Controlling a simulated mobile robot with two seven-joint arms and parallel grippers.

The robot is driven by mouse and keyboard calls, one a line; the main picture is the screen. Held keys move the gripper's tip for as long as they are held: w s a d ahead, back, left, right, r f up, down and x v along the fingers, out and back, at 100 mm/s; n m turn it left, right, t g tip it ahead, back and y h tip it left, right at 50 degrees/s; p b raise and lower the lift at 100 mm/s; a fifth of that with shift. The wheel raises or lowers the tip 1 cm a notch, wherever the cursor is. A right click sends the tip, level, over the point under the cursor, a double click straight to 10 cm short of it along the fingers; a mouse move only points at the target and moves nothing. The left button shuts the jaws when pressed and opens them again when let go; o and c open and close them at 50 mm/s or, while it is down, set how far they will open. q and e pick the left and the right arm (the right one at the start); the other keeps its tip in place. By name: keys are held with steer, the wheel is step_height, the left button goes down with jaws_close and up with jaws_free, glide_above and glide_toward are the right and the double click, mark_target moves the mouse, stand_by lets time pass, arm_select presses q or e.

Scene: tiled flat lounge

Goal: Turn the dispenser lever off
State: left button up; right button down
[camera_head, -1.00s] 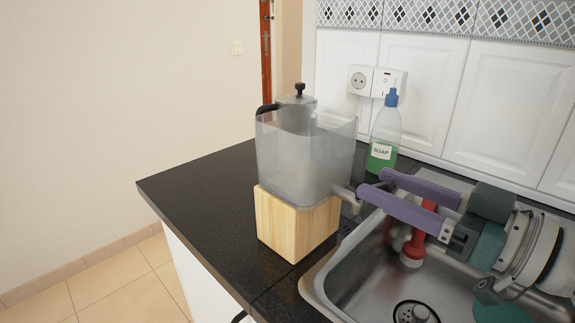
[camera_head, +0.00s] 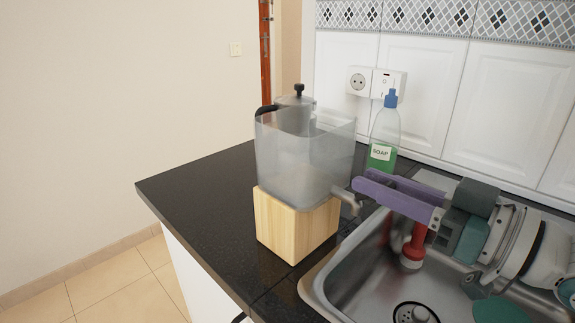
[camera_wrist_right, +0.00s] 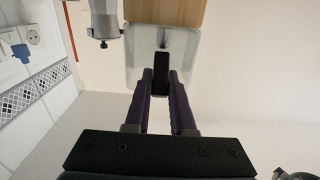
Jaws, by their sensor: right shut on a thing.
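The dispenser (camera_head: 300,165) is a clear tank on a light wooden block (camera_head: 297,230), standing on the dark counter. Its grey tap (camera_head: 343,196) sticks out from the lower right side of the tank. My right gripper (camera_head: 362,182) is at the tap, its purple fingers closed together. In the right wrist view, which looks upside down, the fingertips (camera_wrist_right: 161,75) are shut on a small dark lever (camera_wrist_right: 160,66) in front of the tank (camera_wrist_right: 178,50). The fingers hide most of the lever in the head view. My left gripper is not in view.
A soap bottle (camera_head: 385,140) with a blue top stands behind the tap. A metal pot (camera_head: 297,100) with a black knob is behind the tank. The steel sink (camera_head: 345,280) lies under my right arm, with a red and white item (camera_head: 414,247) in it. The counter's left part (camera_head: 205,185) is clear.

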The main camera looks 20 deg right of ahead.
mark_target(338, 188)
stand_by(0.3)
steer(key=shift+r+p, duration=0.25)
steer(key=shift+p, duration=0.35)
steer(key=g+p, duration=0.2)
steer(key=p, duration=0.1)
steer(key=w+r+g+h+p, duration=0.1)
steer(key=p, duration=0.3)
steer(key=g+h+p, duration=0.1)
steer(key=g+p, duration=0.1)
steer(key=p, duration=0.1)
steer(key=shift+w+a+r+g, duration=0.25)
steer(key=shift+w+a+g, duration=0.05)
steer(key=shift+w, duration=0.1)
steer(key=shift+w+a+f+g+h+p, duration=0.15)
steer(key=shift+w+g+h+p, duration=0.15)
steer(key=shift+g+h+p, duration=0.5)
steer(key=shift+w+a+f+g+p, duration=0.15)
steer(key=shift+g+p, duration=0.15)
steer(key=shift+g, duration=0.3)
steer(key=shift+w+d+f+g+p, duration=0.1)
steer(key=shift+g+p, duration=0.15)
steer(key=shift+g, duration=0.35)
steer(key=shift+f, duration=0.1)
steer(key=c, duration=0.8)
jaws_free()
steer(key=shift+a, duration=0.1)
steer(key=shift+o, duration=0.2)
